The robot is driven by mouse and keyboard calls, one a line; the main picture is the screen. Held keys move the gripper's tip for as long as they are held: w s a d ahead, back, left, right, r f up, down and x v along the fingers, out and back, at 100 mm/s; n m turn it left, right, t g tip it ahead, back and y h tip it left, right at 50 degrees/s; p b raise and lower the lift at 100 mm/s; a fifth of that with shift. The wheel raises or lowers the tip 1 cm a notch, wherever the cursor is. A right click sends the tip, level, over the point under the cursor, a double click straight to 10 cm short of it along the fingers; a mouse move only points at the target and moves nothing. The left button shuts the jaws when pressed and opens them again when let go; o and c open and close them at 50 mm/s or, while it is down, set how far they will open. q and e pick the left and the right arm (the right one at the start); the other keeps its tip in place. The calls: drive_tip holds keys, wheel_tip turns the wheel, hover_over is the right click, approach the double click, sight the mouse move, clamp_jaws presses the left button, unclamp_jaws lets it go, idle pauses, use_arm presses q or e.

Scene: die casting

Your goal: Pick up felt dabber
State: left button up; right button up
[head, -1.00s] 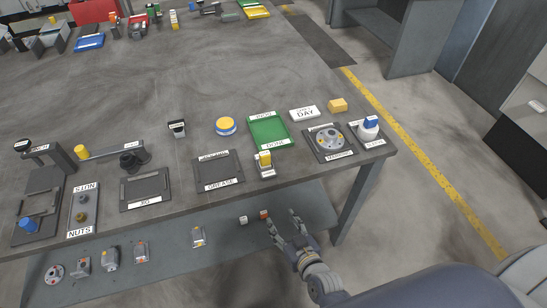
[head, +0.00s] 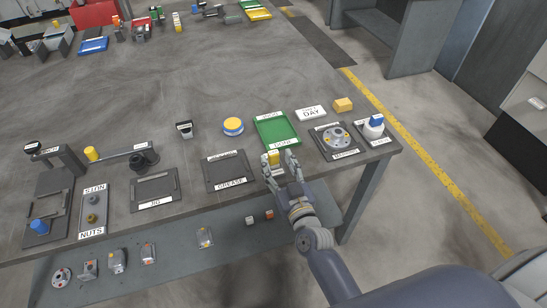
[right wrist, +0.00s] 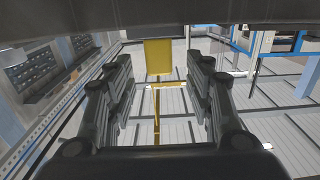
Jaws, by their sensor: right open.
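The piece that I take for the felt dabber is a small block with a yellow top (head: 274,157), at the front edge of the table, just right of the GREASE tray. My right gripper (head: 279,164) is open at it, with its fingers partly hiding its lower part and holder. In the right wrist view, the yellow piece (right wrist: 158,56) stands upright between and beyond the two spread fingers (right wrist: 160,95), with visible gaps on both sides. My left gripper is not in view.
A GREASE tray (head: 208,174) lies left of the gripper and a green tray (head: 296,143) lies behind it. A lower shelf (head: 180,258) holds several small parts.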

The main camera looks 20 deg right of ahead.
sight(275, 156)
drive_tip(key=w, duration=0.4)
drive_tip(key=shift+w+r, duration=0.15)
drive_tip(key=shift+c, duration=0.3)
clamp_jaws()
drive_tip(key=shift+r, duration=0.1)
